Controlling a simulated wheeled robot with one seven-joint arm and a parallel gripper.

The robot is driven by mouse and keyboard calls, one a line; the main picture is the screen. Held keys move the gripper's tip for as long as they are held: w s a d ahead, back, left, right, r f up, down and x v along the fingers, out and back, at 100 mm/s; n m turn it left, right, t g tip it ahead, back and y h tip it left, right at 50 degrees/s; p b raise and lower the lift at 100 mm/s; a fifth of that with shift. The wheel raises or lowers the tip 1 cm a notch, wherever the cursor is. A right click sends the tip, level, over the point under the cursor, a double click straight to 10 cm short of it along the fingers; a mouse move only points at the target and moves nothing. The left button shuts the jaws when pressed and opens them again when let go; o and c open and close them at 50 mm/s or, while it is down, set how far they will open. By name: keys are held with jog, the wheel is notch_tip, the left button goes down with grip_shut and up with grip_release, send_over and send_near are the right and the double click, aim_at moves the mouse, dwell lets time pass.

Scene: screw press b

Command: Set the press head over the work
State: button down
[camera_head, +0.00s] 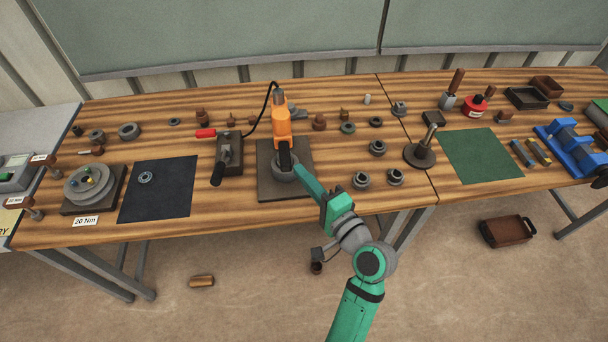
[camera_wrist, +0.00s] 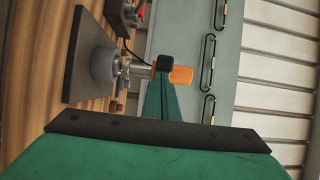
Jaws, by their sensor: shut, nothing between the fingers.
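The press head (camera_head: 281,128) is an orange body with a grey top, over a dark square base plate (camera_head: 265,191). A grey ring-like work piece (camera_head: 283,175) sits on that plate beneath it. In the wrist view, lying sideways, the orange head (camera_wrist: 183,75), the grey work (camera_wrist: 117,67) and the plate (camera_wrist: 84,70) line up with a pale shaft between. My gripper (camera_head: 299,172) is shut and empty at the right front of the press. In the wrist view its fingertips (camera_wrist: 165,63) overlap the head; I cannot tell whether they touch. They hide part of the head.
Several grey collars (camera_head: 377,148) lie to the right.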

jog(key=shift+s+a+n+g+y, duration=0.25)
jog(key=shift+a+y, duration=0.1)
jog(key=shift+a, duration=0.45)
jog(key=shift+s+a+n+g+y, duration=0.1)
jog(key=shift+a+n+g+y, duration=0.2)
jog(key=shift+a, duration=0.45)
jog(key=t+h, duration=0.1)
send_near(283, 171)
jog(key=s, duration=0.1)
jog(key=s+d+m, duration=0.1)
jog(key=shift+s+d, duration=0.15)
jog(key=shift+s, duration=0.2)
